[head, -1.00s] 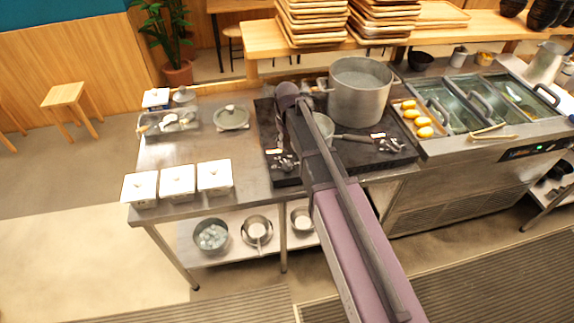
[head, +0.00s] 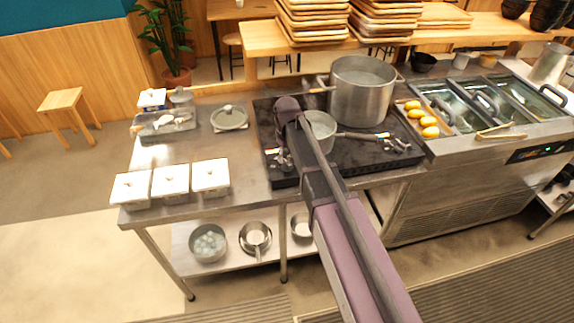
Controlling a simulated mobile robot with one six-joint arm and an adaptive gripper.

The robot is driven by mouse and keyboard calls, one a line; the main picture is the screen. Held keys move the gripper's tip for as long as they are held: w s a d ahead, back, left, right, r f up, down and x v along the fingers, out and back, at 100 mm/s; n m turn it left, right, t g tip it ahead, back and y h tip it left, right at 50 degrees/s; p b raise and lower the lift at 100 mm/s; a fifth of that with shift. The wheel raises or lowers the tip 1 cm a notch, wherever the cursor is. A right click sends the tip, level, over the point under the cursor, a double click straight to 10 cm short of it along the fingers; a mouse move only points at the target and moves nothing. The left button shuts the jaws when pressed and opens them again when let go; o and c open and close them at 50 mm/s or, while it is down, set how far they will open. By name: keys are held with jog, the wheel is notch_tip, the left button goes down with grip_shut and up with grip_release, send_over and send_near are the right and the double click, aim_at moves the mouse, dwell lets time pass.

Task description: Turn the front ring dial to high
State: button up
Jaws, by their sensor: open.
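The black stove (head: 358,172) stands in the middle of the counter. Small metal fittings (head: 281,160) show at its left front, and similar ones (head: 397,143) show at its right side. They are too small to tell which is the front ring dial or how it is set. My arm reaches up from the bottom right across the stove, and its far end is above the stove's left part. My gripper cannot be made out; the arm covers that area. A large steel pot (head: 362,95) is at the back of the stove, and a small saucepan (head: 320,130) is beside my arm.
Three white-lidded containers (head: 170,182) sit at the counter's left front. A round lid (head: 229,118) and a utensil tray (head: 163,127) lie behind them. Yellow items in a tray (head: 428,121) and water basins (head: 470,125) are right of the stove. Bare counter (head: 240,150) lies left of the stove.

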aim_at(287, 165)
jog(key=shift+f+b, duration=1)
jog(key=shift+f, duration=0.3)
grip_shut()
